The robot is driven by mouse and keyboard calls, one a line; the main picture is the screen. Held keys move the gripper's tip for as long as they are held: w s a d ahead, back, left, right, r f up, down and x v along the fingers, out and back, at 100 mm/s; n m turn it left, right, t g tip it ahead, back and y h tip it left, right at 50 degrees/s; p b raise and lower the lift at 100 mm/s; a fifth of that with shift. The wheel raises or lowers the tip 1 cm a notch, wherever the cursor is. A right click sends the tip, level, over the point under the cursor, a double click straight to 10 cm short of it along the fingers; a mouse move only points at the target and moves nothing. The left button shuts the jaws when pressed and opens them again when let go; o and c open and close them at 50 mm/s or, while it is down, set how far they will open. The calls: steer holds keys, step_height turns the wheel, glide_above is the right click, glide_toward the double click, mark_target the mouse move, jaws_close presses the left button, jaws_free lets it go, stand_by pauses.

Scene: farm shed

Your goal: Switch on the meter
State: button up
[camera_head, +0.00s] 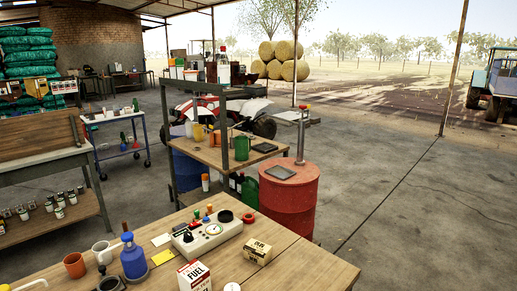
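The meter (226,238) looks like a pale, low box on the wooden table in the foreground, with a round white dial on its face. A dark knob sits toward its left end. Small green, red and blue parts stand along its back edge, and a black round part is at its far right. I cannot make out its switch or whether it is on. I do not see my gripper in this view.
Left of the meter stand a blue bottle (133,262), a white mug (103,252) and a terracotta cup (74,265). A FUEL carton (194,277) and a small tan box (257,251) stand in front. The table's right end is clear.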

jaws_close()
stand_by(1.3)
